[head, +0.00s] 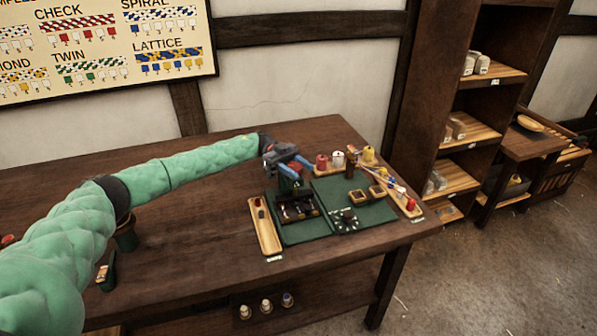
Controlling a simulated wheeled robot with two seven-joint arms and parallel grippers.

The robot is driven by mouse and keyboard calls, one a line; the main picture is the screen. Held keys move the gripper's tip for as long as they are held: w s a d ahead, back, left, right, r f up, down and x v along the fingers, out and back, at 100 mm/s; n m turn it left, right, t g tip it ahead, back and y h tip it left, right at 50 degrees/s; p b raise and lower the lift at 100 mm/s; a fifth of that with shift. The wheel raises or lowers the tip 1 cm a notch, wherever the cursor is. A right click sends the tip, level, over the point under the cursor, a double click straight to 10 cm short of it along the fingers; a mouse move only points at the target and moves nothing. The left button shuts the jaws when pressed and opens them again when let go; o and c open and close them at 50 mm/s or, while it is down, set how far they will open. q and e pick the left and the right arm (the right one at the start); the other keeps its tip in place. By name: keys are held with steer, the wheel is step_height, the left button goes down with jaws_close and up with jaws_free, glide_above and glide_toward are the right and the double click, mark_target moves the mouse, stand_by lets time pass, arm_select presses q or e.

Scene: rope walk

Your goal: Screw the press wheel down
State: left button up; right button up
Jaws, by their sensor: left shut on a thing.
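My left gripper (289,165) reaches in over the wooden table. The press stands on the left part of a green mat (305,231). My right gripper is not in view.
A long wooden tray (264,232) lies left of the mat. Red, white and yellow spools (338,158) stand behind it. Small wooden boxes (359,196) and a dark round piece (344,219) sit on the mat. The table's left half (190,235) is mostly clear.

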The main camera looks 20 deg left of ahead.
arm_select(q)
steer(key=shift+f, duration=0.1)
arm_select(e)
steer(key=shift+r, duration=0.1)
arm_select(q)
steer(key=o, duration=1)
steer(key=shift+d, duration=0.1)
steer(key=shift+w+a, duration=0.25)
steer(key=shift+a, duration=0.15)
steer(key=shift+b+v, duration=0.6)
steer(key=shift+v, duration=0.25)
steer(key=b+v, duration=0.1)
steer(key=v, duration=0.3)
steer(key=shift+w+a+f, duration=0.1)
steer(key=shift+w+a, duration=0.1)
steer(key=shift+a, duration=0.05)
steer(key=shift+w+a+b, duration=0.1)
steer(key=shift+a+b, duration=0.2)
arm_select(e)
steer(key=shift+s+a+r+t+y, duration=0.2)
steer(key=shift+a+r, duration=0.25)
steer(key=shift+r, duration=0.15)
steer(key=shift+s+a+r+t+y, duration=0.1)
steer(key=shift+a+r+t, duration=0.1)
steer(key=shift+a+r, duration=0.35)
